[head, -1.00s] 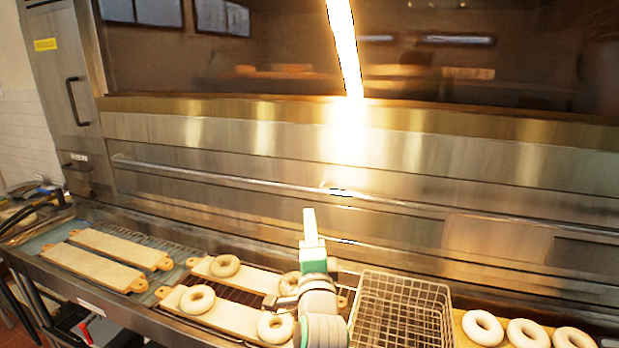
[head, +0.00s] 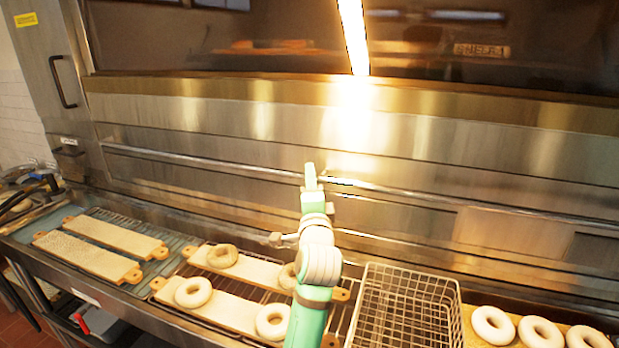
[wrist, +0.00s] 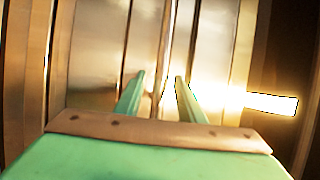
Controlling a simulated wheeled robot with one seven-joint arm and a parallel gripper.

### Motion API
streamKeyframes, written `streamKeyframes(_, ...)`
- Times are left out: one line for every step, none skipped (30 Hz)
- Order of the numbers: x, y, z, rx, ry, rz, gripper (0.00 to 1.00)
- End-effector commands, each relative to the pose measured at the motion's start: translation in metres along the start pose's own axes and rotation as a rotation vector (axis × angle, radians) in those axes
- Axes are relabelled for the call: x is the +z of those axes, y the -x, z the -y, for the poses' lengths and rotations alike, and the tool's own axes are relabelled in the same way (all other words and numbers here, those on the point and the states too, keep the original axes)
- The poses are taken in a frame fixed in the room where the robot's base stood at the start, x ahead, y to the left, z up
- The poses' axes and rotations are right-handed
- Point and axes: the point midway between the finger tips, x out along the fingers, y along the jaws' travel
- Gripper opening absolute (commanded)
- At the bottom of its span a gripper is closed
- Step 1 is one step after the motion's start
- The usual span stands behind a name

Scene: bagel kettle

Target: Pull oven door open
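The oven front is a wide steel panel (head: 430,145) below a dark glass window (head: 270,40). A long thin horizontal handle bar (head: 200,160) runs across it. My gripper (head: 312,170) is raised in front of the bar near the middle of the head view. In the wrist view my gripper (wrist: 160,85) has its two green fingers apart, pointing at the steel front. A narrow bright strip that looks like the bar (wrist: 168,50) lies between the fingertips. I cannot tell whether they touch it. The oven shows no open gap.
A counter below the oven holds boards with bagels (head: 193,292), two empty boards (head: 85,255) at left, and a wire basket (head: 405,310) right of my arm. More bagels (head: 493,323) lie at the right. A bright light streak reflects off the steel.

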Motion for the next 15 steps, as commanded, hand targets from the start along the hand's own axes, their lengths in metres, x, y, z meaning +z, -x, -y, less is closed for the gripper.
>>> streamKeyframes(0.000, -0.006, 0.001, 0.000, -0.001, 0.000, 0.36)
streamKeyframes(0.000, -0.009, 0.001, -0.001, -0.001, 0.000, 0.36)
streamKeyframes(0.001, -0.012, 0.001, -0.001, -0.001, 0.001, 0.36)
streamKeyframes(0.001, -0.014, 0.000, 0.000, -0.001, 0.001, 0.36)
streamKeyframes(0.001, -0.015, 0.000, 0.000, 0.000, 0.001, 0.36)
streamKeyframes(0.002, -0.017, 0.000, -0.001, 0.000, 0.002, 0.36)
streamKeyframes(0.002, -0.018, 0.000, -0.001, 0.000, 0.002, 0.36)
streamKeyframes(0.002, -0.018, 0.000, -0.001, 0.000, 0.003, 0.36)
streamKeyframes(0.002, -0.019, 0.000, 0.000, 0.000, 0.003, 0.36)
streamKeyframes(0.002, -0.019, 0.000, 0.000, 0.000, 0.003, 0.36)
streamKeyframes(0.002, -0.019, 0.000, 0.000, 0.000, 0.003, 0.36)
streamKeyframes(0.002, -0.019, 0.000, -0.001, 0.000, 0.003, 0.36)
streamKeyframes(0.002, -0.019, 0.000, -0.001, 0.000, 0.003, 0.36)
streamKeyframes(0.002, -0.019, 0.000, -0.001, 0.000, 0.003, 0.36)
streamKeyframes(0.002, -0.019, 0.000, -0.001, 0.000, 0.003, 0.36)
